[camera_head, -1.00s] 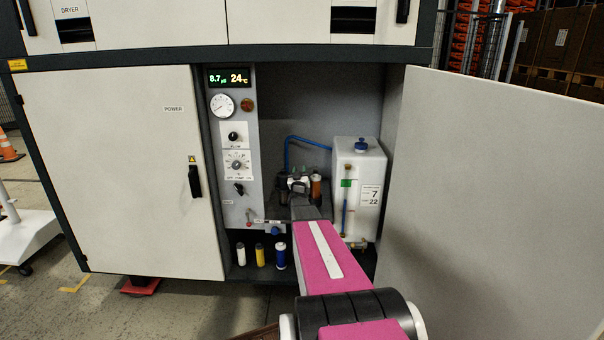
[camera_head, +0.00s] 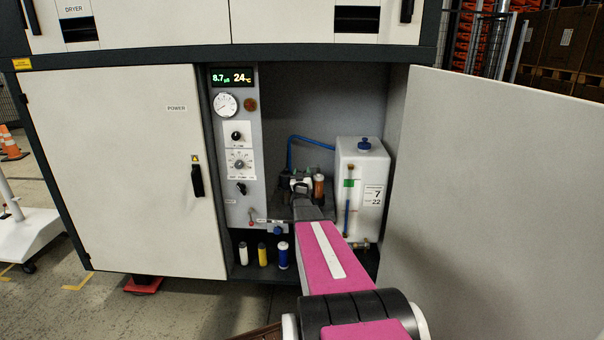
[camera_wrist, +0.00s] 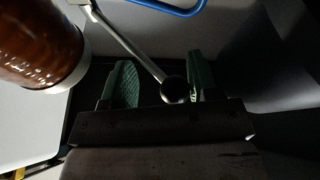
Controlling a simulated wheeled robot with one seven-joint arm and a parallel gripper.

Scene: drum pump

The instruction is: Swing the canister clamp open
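The clamp lever (camera_wrist: 128,42) is a thin metal rod ending in a black ball knob (camera_wrist: 174,90) in the wrist view. My gripper (camera_wrist: 163,82) has its two green-padded fingers apart, one on each side of the knob. A gap shows on the left of the knob; the right pad is close to it, and I cannot tell if they touch. The brown canister (camera_wrist: 38,38) with a pale collar is at the upper left. In the head view the canister (camera_head: 318,186) stands just right of my gripper (camera_head: 299,178), which hides most of the clamp.
A white tank (camera_head: 360,190) stands to the right of my arm inside the cabinet. A blue hose (camera_head: 305,138) arches behind. The control panel (camera_head: 237,160) is on the left, with several small bottles (camera_head: 262,254) below it. The open door (camera_head: 490,200) bounds the right side.

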